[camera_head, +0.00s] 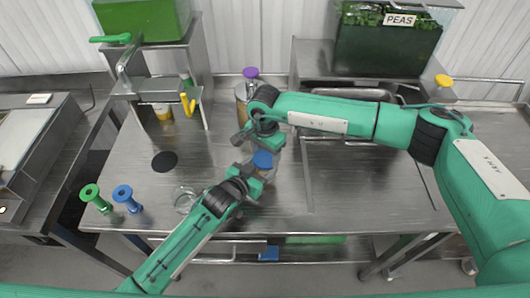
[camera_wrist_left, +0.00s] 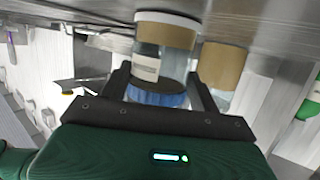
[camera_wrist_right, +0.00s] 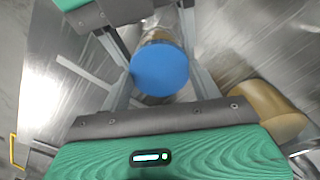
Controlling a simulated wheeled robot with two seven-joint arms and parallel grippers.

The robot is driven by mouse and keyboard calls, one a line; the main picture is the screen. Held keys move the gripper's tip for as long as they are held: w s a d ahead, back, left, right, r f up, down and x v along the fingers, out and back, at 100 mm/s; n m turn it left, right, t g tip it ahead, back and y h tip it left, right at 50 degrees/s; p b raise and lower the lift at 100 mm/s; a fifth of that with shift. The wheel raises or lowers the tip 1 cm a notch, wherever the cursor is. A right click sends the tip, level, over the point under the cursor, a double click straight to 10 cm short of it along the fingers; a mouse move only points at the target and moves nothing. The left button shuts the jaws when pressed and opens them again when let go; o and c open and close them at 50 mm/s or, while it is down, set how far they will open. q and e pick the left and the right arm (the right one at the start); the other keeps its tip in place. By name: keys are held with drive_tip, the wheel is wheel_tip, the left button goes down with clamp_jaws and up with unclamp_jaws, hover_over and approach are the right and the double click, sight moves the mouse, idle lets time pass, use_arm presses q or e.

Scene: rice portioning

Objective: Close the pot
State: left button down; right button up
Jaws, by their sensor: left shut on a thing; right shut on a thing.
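The pot is a clear jar (camera_wrist_left: 160,45) with tan contents and a pale label, upright in the middle of the table. Its blue lid (camera_head: 262,159) sits at its top; it also shows in the right wrist view (camera_wrist_right: 160,68). Whether the lid is fully seated cannot be told. My left gripper (camera_head: 258,178) is shut on the jar, its fingers on either side. My right gripper (camera_head: 258,140) is shut on the blue lid from the far side, one finger on each side. The grippers partly hide the jar in the head view.
A canister with a purple lid (camera_head: 250,72) stands just behind. An empty glass (camera_head: 185,199) and green (camera_head: 90,192) and blue (camera_head: 122,194) spool-shaped things stand at front left. A dark disc (camera_head: 164,161) lies on the table (camera_head: 330,185), whose right front is clear.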

drive_tip(key=o, duration=1.1)
drive_tip(key=shift+r, duration=2.25)
drive_tip(key=shift+o, duration=0.3)
drive_tip(key=shift+o, duration=1.2)
wheel_tip(320, 180, up, 12)
